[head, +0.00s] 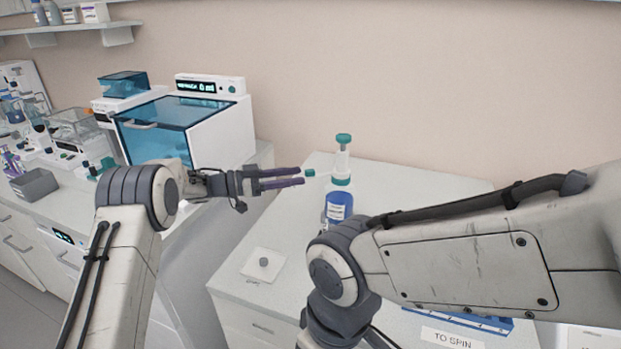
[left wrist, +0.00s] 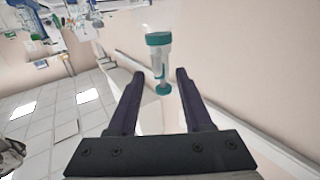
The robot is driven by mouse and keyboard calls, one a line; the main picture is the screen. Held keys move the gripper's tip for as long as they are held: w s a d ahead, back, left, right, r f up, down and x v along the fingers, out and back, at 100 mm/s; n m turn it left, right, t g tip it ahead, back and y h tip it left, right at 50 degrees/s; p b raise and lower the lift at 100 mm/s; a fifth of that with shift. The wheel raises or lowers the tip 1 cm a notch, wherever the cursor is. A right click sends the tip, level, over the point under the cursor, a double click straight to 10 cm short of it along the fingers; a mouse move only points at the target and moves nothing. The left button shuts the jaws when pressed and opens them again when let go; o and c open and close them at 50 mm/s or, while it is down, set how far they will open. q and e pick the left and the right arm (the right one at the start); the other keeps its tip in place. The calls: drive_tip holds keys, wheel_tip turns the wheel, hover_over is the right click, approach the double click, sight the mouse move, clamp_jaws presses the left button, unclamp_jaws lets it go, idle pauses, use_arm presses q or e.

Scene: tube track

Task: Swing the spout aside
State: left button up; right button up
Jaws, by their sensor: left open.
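A blue bottle (head: 339,207) with a clear and teal dispenser (head: 342,160) on top stands upright on the white bench. Its short spout ends in a teal tip (head: 310,172) pointing left. My left gripper (head: 303,176) is open, with its dark fingers reaching right, close to the spout tip; I cannot tell whether they touch. In the left wrist view, the clear and teal dispenser (left wrist: 158,62) shows between and beyond the fingers of the open left gripper (left wrist: 157,72). My right gripper is not in view; my right arm covers the lower right.
A white plate with a grey knob (head: 263,262) lies on the bench, front left of the bottle. A blue rack (head: 490,323) and a "TO SPIN" label (head: 446,338) show below my right arm. A white machine with a blue lid (head: 155,130) stands on the left counter.

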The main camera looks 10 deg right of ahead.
use_arm(q)
drive_tip(key=a, duration=0.2)
drive_tip(key=shift+s+a, duration=0.2)
drive_tip(key=shift+a, duration=0.1)
drive_tip(key=shift+r, duration=0.1)
